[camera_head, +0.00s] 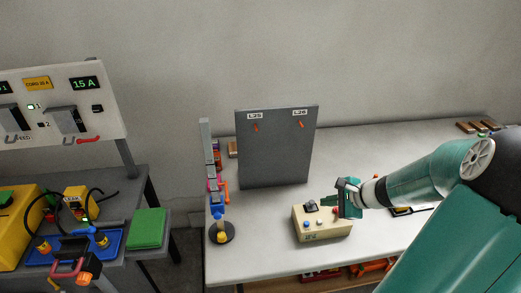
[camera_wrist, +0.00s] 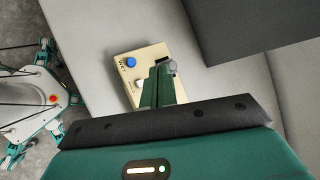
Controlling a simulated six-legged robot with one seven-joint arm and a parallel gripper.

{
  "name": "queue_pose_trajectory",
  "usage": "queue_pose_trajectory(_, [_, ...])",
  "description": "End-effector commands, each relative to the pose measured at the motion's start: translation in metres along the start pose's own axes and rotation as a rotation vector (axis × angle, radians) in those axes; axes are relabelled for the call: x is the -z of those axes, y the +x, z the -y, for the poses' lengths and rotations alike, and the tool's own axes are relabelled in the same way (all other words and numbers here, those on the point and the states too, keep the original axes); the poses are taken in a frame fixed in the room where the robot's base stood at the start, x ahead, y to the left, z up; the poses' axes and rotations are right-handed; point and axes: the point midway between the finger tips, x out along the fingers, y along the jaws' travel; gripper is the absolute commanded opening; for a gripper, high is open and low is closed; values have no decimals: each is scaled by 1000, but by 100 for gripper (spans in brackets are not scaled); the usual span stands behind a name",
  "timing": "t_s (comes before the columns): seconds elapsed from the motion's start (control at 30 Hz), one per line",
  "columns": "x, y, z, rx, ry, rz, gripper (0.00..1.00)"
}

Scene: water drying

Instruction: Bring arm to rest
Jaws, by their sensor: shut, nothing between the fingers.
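My gripper (camera_head: 338,199) is at the end of my green and white arm, which reaches in from the right in the head view. It is shut and empty, just above the right rear part of a beige control box (camera_head: 322,231) on the white table. The box carries a dark switch, a blue button and other small knobs. In the wrist view my gripper (camera_wrist: 167,68) covers part of the beige box (camera_wrist: 125,85), whose blue button (camera_wrist: 129,62) shows to the left of the fingers. I cannot tell whether the fingertips touch the box.
A grey upright panel (camera_head: 277,150) with labels L25 and L26 stands behind the box. A dark-based stand (camera_head: 222,232) is at the table's left. A lower bench with a green block (camera_head: 148,228) is further left. The white table (camera_head: 375,150) is mostly clear behind my arm.

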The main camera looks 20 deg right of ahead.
Motion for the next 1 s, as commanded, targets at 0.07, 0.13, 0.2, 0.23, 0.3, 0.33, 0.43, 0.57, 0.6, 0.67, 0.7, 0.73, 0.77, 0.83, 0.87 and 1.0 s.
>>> queue_pose_trajectory(0.07, [0, 0, 0, 0, 0, 0, 0])
queue_pose_trajectory(0.13, [-2, 1, 0, -5, -8, -1, 0])
queue_pose_trajectory(0.2, [-8, 2, -1, -24, -39, -5, 0])
queue_pose_trajectory(0.23, [-13, 4, -2, -39, -61, -7, 0])
queue_pose_trajectory(0.3, [-29, 8, -4, -84, -136, -15, 0])
queue_pose_trajectory(0.33, [-37, 9, -6, -107, -176, -20, 0])
queue_pose_trajectory(0.43, [-68, 12, -12, -194, -336, -38, 0])
queue_pose_trajectory(0.57, [-108, 11, -21, -296, -553, -60, 0])
queue_pose_trajectory(0.6, [-120, 9, -24, -324, -617, -67, 0])
queue_pose_trajectory(0.67, [-137, 6, -28, -362, -717, -76, 0])
queue_pose_trajectory(0.7, [-149, 3, -31, -384, -782, -82, 0])
queue_pose_trajectory(0.73, [-158, 1, -34, -401, -831, -86, 0])
queue_pose_trajectory(0.77, [-166, -1, -36, -416, -878, -90, 0])
queue_pose_trajectory(0.83, [-185, -8, -41, -445, -990, -101, 0])
queue_pose_trajectory(0.87, [-193, -11, -43, -457, -1040, -106, 0])
queue_pose_trajectory(1.0, [-229, -29, -55, -495, -1258, -123, 0])
